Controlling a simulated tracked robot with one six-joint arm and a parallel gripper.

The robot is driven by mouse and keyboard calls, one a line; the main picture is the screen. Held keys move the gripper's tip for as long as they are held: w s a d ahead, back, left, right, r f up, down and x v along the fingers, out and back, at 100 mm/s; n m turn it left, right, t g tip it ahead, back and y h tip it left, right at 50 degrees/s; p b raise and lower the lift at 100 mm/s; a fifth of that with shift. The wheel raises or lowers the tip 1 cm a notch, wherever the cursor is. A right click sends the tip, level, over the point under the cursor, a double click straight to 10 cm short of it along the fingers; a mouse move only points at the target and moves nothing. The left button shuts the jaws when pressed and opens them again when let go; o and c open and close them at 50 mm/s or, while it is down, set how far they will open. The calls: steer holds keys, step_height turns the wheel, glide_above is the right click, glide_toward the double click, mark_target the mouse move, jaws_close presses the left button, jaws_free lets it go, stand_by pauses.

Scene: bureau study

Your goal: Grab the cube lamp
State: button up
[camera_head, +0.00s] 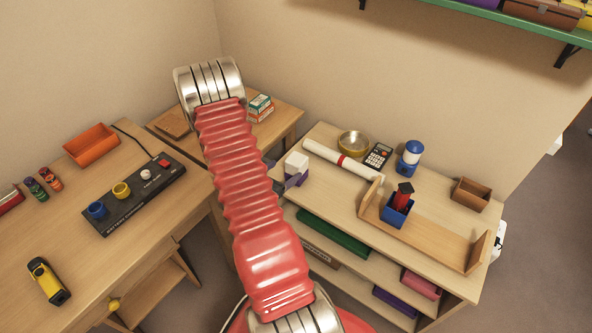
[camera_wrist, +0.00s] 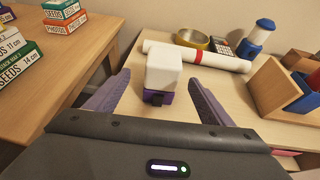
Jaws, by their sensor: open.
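The cube lamp, a white cube on a purple base, stands upright near the left end of the right-hand desk (camera_head: 330,140). It shows in the head view (camera_head: 297,161) and ahead of my gripper in the wrist view (camera_wrist: 163,69). A small black part is on the near side of its base. My gripper (camera_wrist: 159,80) is open, with one purple finger on each side of the lamp in the wrist view. Gaps show between fingers and lamp. I cannot tell whether the fingertips reach beside the base. In the head view my arm hides most of the gripper.
A white roll with a red band (camera_head: 342,160) lies just behind the lamp. A brass bowl (camera_head: 354,143), a calculator (camera_head: 378,155), a blue lantern (camera_head: 410,157) and a wooden book rack (camera_head: 430,236) stand to the right. Seed boxes (camera_wrist: 62,10) sit on the left table.

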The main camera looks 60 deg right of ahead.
mark_target(291, 167)
steer(key=x, duration=0.7)
steer(key=shift+d, duration=0.25)
steer(key=shift+s+f, duration=0.1)
steer(key=shift+x, duration=2.6)
steer(key=shift+s, duration=0.15)
steer(key=shift+c, duration=0.3)
steer(key=c, duration=1.2)
steer(key=shift+r, duration=0.2)
steer(key=shift+c, duration=0.2)
step_height(291, 167, up, 10)
